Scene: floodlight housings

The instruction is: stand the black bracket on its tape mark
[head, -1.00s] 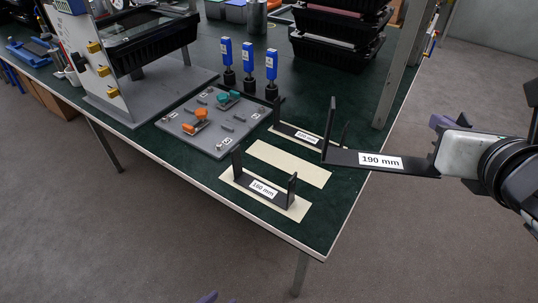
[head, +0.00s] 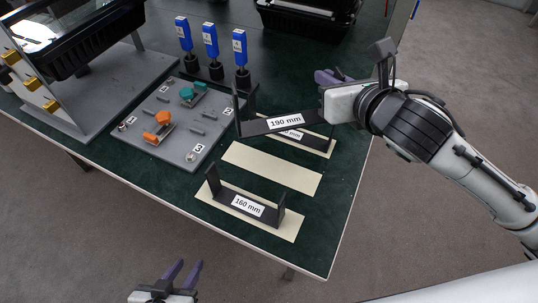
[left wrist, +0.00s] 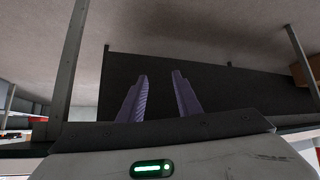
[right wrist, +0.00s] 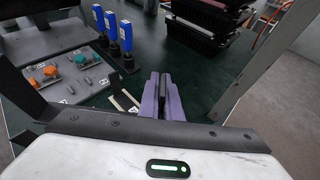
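The black bracket marked 190 mm (head: 284,122) is in the air, tilted in the head view, in front of a similar bracket and partly covering it. My right gripper (head: 332,77) is at its right end; the right hand hides that end. In the right wrist view my right gripper (right wrist: 162,97) is shut on a thin black part. The bare cream tape mark (head: 271,168) lies between two marks that carry brackets. My left gripper (head: 183,274) is open and empty off the table's near edge; its spread fingers show in the left wrist view (left wrist: 160,97).
A 160 mm bracket (head: 246,206) stands on the nearest tape strip. Another bracket (head: 313,139) stands on the far strip. A grey fixture plate (head: 172,127) and several blue-handled tools (head: 211,41) are to the left. Black trays (head: 305,22) stand behind.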

